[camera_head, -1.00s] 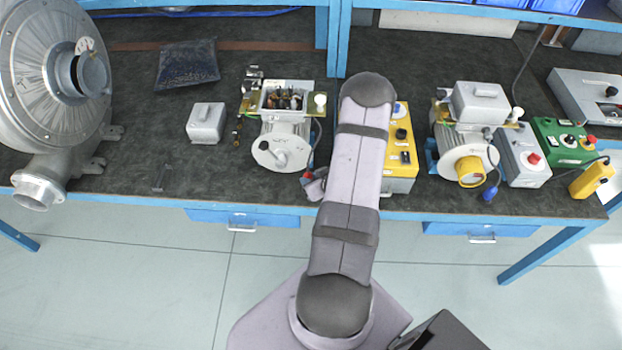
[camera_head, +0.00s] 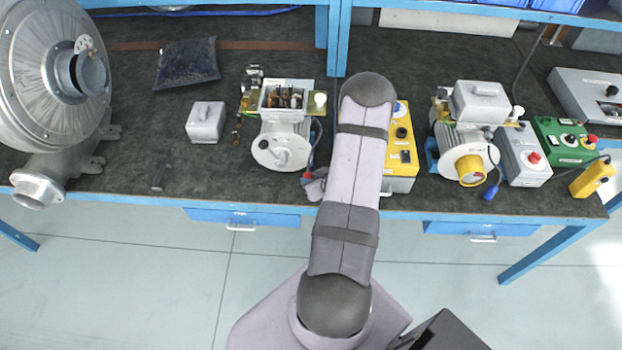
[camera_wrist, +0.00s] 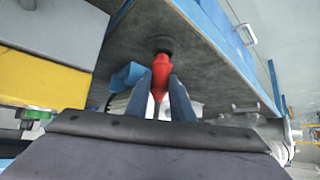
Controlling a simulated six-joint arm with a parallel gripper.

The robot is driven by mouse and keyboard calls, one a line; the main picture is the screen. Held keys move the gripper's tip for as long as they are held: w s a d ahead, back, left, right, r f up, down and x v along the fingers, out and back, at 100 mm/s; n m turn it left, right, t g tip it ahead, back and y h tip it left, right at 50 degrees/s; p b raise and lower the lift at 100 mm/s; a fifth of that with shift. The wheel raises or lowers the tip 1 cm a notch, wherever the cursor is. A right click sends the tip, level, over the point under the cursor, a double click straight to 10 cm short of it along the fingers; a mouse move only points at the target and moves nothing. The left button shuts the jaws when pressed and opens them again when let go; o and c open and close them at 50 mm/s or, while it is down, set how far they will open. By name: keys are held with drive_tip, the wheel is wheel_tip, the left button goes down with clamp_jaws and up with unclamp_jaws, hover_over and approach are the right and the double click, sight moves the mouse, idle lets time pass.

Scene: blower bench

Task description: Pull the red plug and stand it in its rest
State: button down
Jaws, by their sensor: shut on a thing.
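The red plug (camera_wrist: 161,72) is between the two fingers of my gripper (camera_wrist: 162,92) in the wrist view. My gripper is shut on it. One end of the plug meets or lies just in front of a dark round piece (camera_wrist: 162,43) on the bench top; I cannot tell whether they touch, or whether this piece is the rest. In the head view, a small bit of the red plug (camera_head: 308,176) shows at the bench's front edge, beside my gripper (camera_head: 315,186). My arm hides part of this area.
A yellow control box (camera_head: 402,150) stands right of my arm, and a motor with an open terminal box (camera_head: 285,130) stands left. The bench left of that motor has free room.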

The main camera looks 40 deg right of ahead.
drive_tip(key=shift+f+b, duration=0.9)
drive_tip(key=shift+f, duration=0.2)
idle(0.8)
drive_tip(key=c, duration=1.5)
unclamp_jaws()
drive_tip(key=shift+o, duration=0.2)
drive_tip(key=shift+s, duration=0.1)
drive_tip(key=b+v, duration=0.1)
drive_tip(key=v, duration=0.6)
drive_tip(key=shift+b, duration=0.4)
drive_tip(key=shift+r, duration=0.1)
